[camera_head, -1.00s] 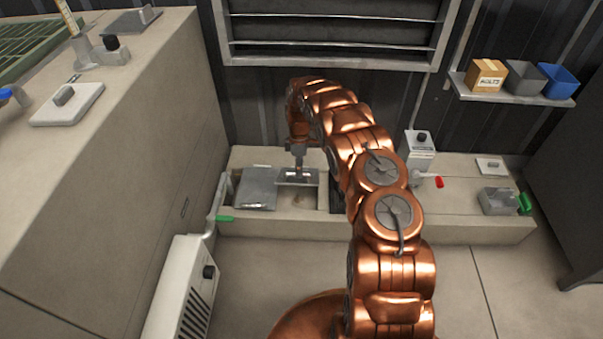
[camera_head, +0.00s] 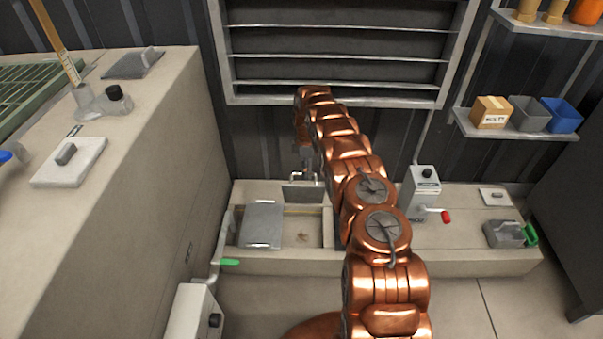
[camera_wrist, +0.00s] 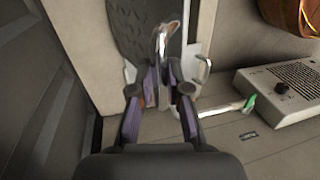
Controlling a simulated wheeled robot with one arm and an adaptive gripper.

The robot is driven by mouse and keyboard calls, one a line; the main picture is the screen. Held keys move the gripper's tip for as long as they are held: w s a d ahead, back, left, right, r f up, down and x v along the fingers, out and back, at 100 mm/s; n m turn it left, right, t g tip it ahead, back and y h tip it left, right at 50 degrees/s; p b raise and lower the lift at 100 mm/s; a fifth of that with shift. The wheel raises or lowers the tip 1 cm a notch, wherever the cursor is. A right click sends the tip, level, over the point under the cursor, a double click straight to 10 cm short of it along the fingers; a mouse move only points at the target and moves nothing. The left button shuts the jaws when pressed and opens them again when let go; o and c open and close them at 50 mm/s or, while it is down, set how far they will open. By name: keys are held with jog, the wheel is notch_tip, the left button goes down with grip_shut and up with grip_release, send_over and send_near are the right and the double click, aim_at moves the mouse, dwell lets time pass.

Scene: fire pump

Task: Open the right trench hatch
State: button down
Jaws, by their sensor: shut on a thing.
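The right trench hatch (camera_head: 303,194) is a grey metal plate raised at the back of the trench opening, looking steeply tilted or near upright. The opening (camera_head: 303,226) below and in front of it is uncovered, with a small brownish thing on its floor. My gripper (camera_head: 305,172) is at the hatch's upper edge, partly hidden by my arm. In the wrist view my gripper (camera_wrist: 160,80) has its purple-padded fingers closed around a shiny metal piece (camera_wrist: 163,38), which looks like the hatch's handle. The exact contact is hard to see.
The left hatch (camera_head: 262,224) lies flat beside the opening. A green-handled lever (camera_head: 229,262) and a vented white box (camera_wrist: 292,88) are at the front left. A grey box with a red-handled crank (camera_head: 424,196) stands right of my arm. A louvred panel (camera_head: 335,55) is behind.

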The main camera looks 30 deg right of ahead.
jog(key=shift+s+d+f, duration=0.15)
jog(key=shift+d, duration=0.2)
jog(key=c, duration=1.4)
grip_release()
jog(key=shift+c, duration=0.2)
jog(key=o, duration=0.3)
jog(key=shift+a, duration=0.25)
jog(key=shift+w+r, duration=0.2)
jog(key=v, duration=0.7)
jog(key=shift+r, duration=0.15)
